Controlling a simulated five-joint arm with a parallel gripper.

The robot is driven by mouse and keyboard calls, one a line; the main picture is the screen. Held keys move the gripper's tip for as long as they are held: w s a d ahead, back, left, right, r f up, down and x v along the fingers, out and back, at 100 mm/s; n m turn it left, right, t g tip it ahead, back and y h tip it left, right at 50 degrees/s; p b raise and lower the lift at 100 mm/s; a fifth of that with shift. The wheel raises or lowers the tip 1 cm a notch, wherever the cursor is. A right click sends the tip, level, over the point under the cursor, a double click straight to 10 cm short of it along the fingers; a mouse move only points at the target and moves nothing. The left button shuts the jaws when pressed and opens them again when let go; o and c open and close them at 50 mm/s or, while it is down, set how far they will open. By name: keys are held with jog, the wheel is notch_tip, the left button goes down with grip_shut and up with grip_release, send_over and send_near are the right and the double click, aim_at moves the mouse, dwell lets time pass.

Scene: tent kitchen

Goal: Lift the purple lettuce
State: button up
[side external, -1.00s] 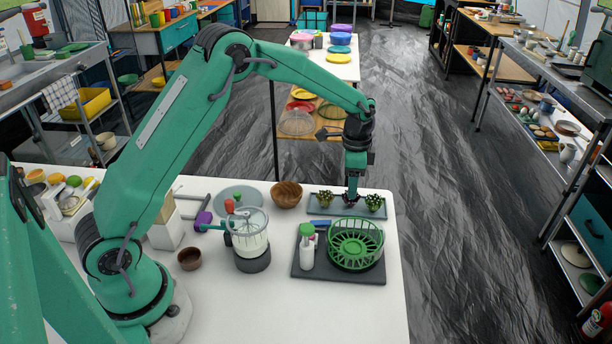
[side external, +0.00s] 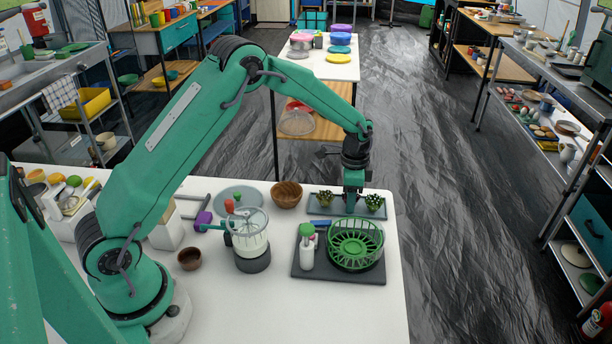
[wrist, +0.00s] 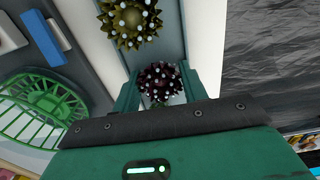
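The purple lettuce (wrist: 160,82) is a small dark head with pale tips. In the wrist view it sits between the two fingers of my gripper (wrist: 160,88). The fingers stand apart on either side of it; firm contact is not clear. In the side view my gripper (side external: 353,203) points down at the tray (side external: 344,211), and it hides the purple lettuce there. A green lettuce (side external: 325,198) stands left of the gripper and another green lettuce (side external: 375,202) stands right of it. One yellow-green lettuce (wrist: 130,20) shows above the purple one in the wrist view.
In front of the tray are a green basket (side external: 355,243) and a white bottle with a green top (side external: 307,248) on a dark mat (side external: 340,277). A wooden bowl (side external: 286,195) and a clear-bowled device (side external: 250,240) stand to the left. The table's right edge is close.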

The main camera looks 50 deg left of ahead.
jog(key=shift+c, duration=1.4)
jog(key=shift+r, duration=4.55)
